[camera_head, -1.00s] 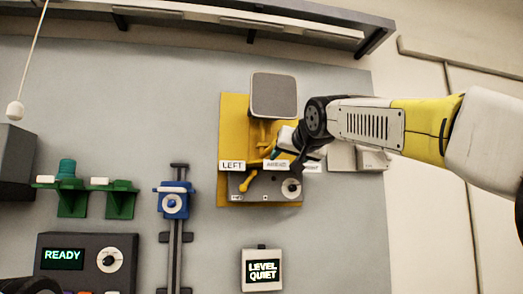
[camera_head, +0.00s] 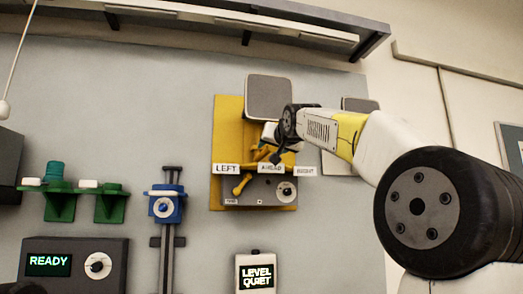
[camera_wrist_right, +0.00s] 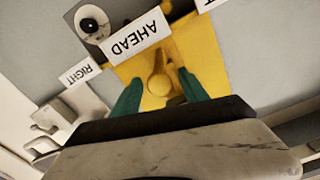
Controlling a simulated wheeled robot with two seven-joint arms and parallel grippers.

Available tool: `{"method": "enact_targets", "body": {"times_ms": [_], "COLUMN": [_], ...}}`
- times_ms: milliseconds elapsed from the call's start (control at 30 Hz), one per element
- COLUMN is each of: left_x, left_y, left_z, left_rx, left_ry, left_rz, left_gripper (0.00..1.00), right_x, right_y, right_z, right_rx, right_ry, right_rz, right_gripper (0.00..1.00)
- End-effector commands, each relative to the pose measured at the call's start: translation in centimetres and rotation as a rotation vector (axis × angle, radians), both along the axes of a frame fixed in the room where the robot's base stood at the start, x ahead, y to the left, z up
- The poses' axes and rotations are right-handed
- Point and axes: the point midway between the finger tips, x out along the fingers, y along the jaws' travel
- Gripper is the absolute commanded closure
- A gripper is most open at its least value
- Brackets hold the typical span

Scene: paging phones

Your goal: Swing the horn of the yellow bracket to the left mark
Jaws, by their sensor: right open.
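The yellow bracket (camera_head: 228,125) is on the grey wall panel, with a grey square horn (camera_head: 268,97) at its top. Below the horn are the labels LEFT (camera_head: 226,169), AHEAD (camera_head: 270,168) and RIGHT (camera_head: 305,171). My right gripper (camera_head: 271,152) is in front of the bracket, just above the AHEAD label. In the right wrist view its green fingers (camera_wrist_right: 158,92) are open, one on each side of a yellow rounded post (camera_wrist_right: 159,83). I cannot tell whether they touch it. My left gripper is out of view.
A yellow lever (camera_head: 241,185) and a round dial (camera_head: 287,192) sit below the labels. A blue slider (camera_head: 166,205) on a vertical rail and green brackets (camera_head: 60,205) are to the left. A LEVEL QUIET display (camera_head: 256,275) is below. My right arm covers the area right of the bracket.

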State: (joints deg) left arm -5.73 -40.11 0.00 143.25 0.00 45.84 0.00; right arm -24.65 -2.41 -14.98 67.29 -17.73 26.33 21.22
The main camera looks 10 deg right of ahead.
Motion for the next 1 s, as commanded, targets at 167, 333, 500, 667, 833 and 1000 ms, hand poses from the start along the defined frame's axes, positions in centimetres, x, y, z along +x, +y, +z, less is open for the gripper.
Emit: {"method": "enact_targets", "body": {"times_ms": [167,333,500,667,833,1000], "left_x": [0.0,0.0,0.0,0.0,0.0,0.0], "left_y": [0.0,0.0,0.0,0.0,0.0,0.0], "left_z": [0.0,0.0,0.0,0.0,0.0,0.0], "left_rx": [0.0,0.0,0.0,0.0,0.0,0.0], "left_ry": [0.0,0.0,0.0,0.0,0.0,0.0], "left_rz": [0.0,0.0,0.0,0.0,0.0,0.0], "left_gripper": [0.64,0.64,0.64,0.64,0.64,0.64], "right_x": [-0.02,-0.03,-0.03,-0.03,-0.03,-0.03], "right_y": [0.0,0.0,0.0,0.0,0.0,0.0], "right_z": [-0.01,-0.02,-0.03,-0.04,-0.05,-0.05], "right_rx": [0.0,0.0,0.0,0.001,0.001,0.001], "right_ry": [0.0,0.001,0.001,0.001,0.001,0.001], "right_rz": [0.0,0.0,0.0,0.0,0.0,0.0], "right_gripper": [0.58,0.91,1.0,1.0,1.0,1.0]}}
